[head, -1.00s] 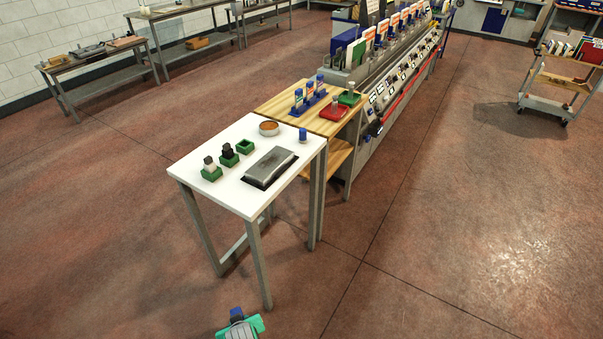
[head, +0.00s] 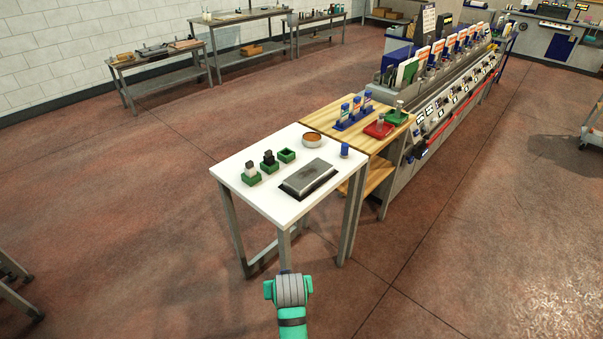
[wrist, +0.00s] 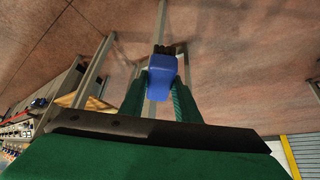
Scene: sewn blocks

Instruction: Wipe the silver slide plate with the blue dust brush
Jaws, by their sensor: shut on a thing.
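The silver slide plate (head: 311,176) lies on a dark base on the white table (head: 236,164), towards its front right. My gripper (wrist: 161,84) is shut on the blue dust brush (wrist: 162,70), whose dark bristles point away from the gripper in the wrist view. In the head view my gripper (head: 288,285) is in front of the table's near edge, apart from the plate. The brush is mostly hidden there behind my gripper.
Green holders with a white block (head: 250,173) and a black block (head: 268,161) stand left of the plate, with an empty green holder (head: 287,155). A round orange-topped dish (head: 312,139) and blue-capped bottle (head: 345,150) stand behind. A wooden-topped bench (head: 330,117) adjoins.

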